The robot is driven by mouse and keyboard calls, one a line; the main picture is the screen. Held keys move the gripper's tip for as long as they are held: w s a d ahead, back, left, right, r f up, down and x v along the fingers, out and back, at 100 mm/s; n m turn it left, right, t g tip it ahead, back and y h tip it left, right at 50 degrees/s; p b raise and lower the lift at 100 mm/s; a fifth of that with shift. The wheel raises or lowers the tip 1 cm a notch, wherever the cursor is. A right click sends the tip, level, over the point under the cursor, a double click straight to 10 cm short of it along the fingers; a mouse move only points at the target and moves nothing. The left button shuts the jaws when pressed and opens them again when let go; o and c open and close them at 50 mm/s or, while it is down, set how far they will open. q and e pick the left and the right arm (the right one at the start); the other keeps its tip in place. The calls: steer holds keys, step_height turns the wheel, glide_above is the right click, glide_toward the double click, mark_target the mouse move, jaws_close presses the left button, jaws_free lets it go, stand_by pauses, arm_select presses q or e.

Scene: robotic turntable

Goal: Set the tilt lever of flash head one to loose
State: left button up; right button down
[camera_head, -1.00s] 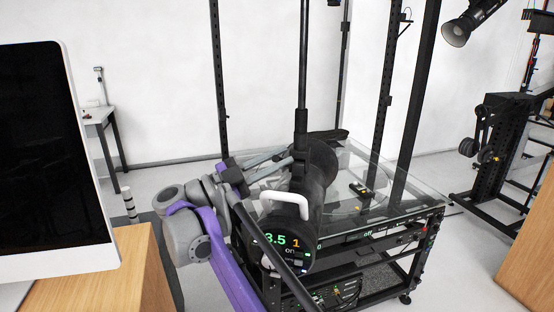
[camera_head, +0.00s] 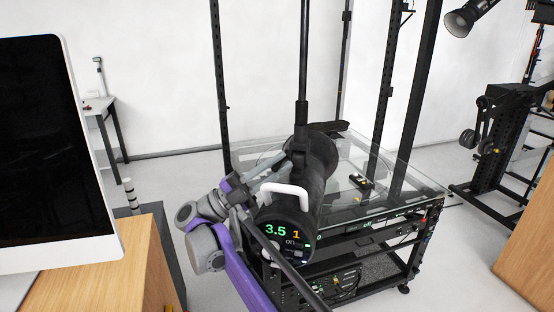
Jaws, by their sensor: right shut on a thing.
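Flash head one (camera_head: 318,195) is a dark cylinder hanging from a vertical black pole (camera_head: 302,75). Its round rear display (camera_head: 286,236) reads 3.5, 1 and on, and a white handle (camera_head: 286,188) sits above the display. A dark bracket (camera_head: 299,146) joins head and pole. I cannot make out the tilt lever clearly; it is small or hidden by my gripper and the bracket. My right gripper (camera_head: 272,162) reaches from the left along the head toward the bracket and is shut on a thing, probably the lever. Its fingertips are hard to see. My left gripper is not in view.
A glass-topped turntable (camera_head: 400,172) on a black rack stands below and behind the head. Black uprights (camera_head: 410,90) rise around it. A monitor (camera_head: 50,150) on a wooden cabinet (camera_head: 135,260) is at left. Another lamp (camera_head: 465,20) hangs top right.

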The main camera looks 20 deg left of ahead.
steer(key=shift+f+m+g+h, duration=0.25)
steer(key=shift+m+g+h, duration=0.2)
steer(key=shift+m, duration=0.25)
steer(key=c, duration=0.8)
jaws_free()
steer(key=shift+c, duration=0.2)
